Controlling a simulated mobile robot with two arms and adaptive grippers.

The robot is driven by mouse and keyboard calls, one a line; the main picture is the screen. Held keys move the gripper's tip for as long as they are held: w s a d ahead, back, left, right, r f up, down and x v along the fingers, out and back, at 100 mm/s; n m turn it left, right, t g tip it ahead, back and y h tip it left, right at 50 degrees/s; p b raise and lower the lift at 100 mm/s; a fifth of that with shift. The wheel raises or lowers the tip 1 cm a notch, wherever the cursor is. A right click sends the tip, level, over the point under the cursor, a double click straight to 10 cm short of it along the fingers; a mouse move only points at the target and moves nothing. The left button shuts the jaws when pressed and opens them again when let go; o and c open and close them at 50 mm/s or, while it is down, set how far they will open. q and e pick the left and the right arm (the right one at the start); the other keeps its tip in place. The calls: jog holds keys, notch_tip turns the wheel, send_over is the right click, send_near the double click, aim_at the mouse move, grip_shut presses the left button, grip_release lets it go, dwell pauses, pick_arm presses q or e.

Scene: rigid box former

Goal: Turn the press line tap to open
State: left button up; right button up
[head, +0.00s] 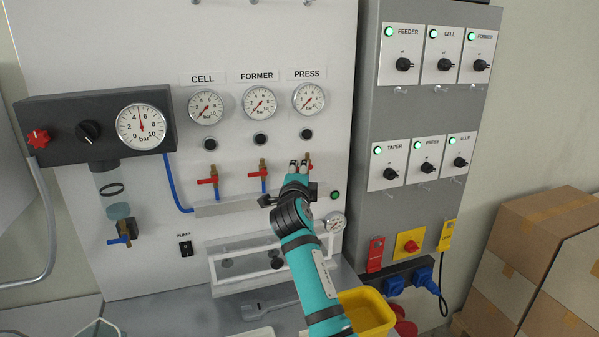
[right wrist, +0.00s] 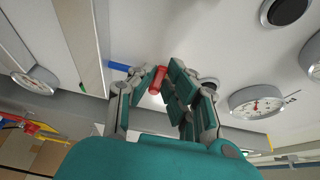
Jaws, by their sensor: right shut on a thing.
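The press line tap (head: 309,157) is under the PRESS gauge (head: 309,97) on the white panel. Only some of its brass body shows in the head view; my right gripper (head: 298,165) covers the rest. In the right wrist view its red handle (right wrist: 157,80) sits between the fingers of my right gripper, which is shut on it. The CELL tap (head: 208,181) and FORMER tap (head: 257,173) have red handles lying sideways. My left gripper is not in view.
A grey switch cabinet (head: 366,235) stands to the right of the panel. A dark regulator block (head: 60,115) is at the left. Below my right arm are a clear-walled fixture (head: 215,272) and a yellow bin (head: 368,308). Cardboard boxes (head: 535,235) are stacked at far right.

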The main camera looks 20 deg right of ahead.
grip_shut()
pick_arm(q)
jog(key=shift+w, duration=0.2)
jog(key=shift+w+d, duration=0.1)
pick_arm(e)
jog(key=shift+f, duration=0.1)
